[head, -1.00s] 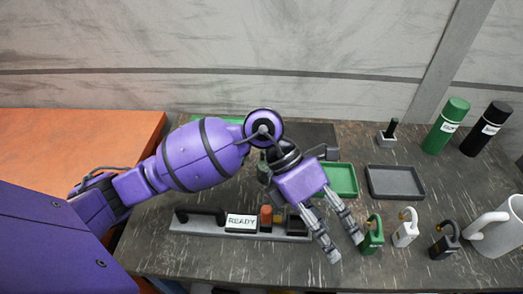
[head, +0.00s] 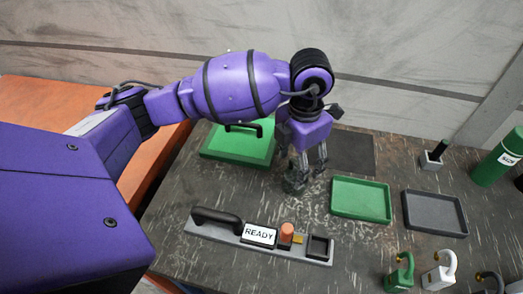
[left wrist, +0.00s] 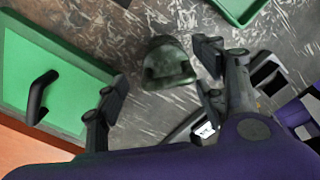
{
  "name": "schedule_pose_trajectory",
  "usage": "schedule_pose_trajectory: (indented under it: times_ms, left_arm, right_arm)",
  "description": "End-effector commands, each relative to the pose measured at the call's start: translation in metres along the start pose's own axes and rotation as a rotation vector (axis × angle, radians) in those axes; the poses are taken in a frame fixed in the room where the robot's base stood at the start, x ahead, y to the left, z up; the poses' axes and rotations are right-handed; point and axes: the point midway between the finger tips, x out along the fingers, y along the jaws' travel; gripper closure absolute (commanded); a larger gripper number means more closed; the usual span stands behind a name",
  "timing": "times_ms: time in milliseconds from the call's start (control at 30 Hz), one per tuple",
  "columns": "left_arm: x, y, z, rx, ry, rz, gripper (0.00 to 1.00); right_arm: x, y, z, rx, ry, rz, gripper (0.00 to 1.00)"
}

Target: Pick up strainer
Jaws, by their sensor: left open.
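A small dark green, mottled object, seemingly the strainer (head: 293,184), stands on the dark worktop below my left gripper (head: 311,160). The fingers partly cover it in the head view. In the left wrist view the strainer (left wrist: 168,62) shows as a rounded body with a dark notch, lying between the spread fingers of my left gripper (left wrist: 161,77). The gripper points down, open and empty. No finger clearly touches the strainer, though the exact height gap cannot be told. My right gripper is not in view.
A green lidded box (head: 238,148) with a black handle stands left of the gripper. A grey panel with a READY sign (head: 258,235) lies in front. Green (head: 361,199) and grey (head: 434,213) trays lie right. Padlocks (head: 399,274) and a green can (head: 497,160) are further right.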

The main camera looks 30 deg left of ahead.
Motion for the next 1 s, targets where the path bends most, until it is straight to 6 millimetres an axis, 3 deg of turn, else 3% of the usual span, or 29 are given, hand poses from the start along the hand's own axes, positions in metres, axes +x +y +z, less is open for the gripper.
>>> schedule_pose_trajectory:
  times_ms: [400,667,1000]
  left_arm:
    - [0.051,-0.004,0.000,0.003,-0.004,-0.001,0.36]
    - [0.054,-0.004,0.000,0.004,-0.006,0.000,0.36]
    - [0.053,-0.004,0.001,0.004,-0.006,0.001,0.81]
  right_arm:
    - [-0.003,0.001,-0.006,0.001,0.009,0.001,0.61]
    - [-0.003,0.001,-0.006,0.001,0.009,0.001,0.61]
    - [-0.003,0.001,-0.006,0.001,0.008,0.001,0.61]
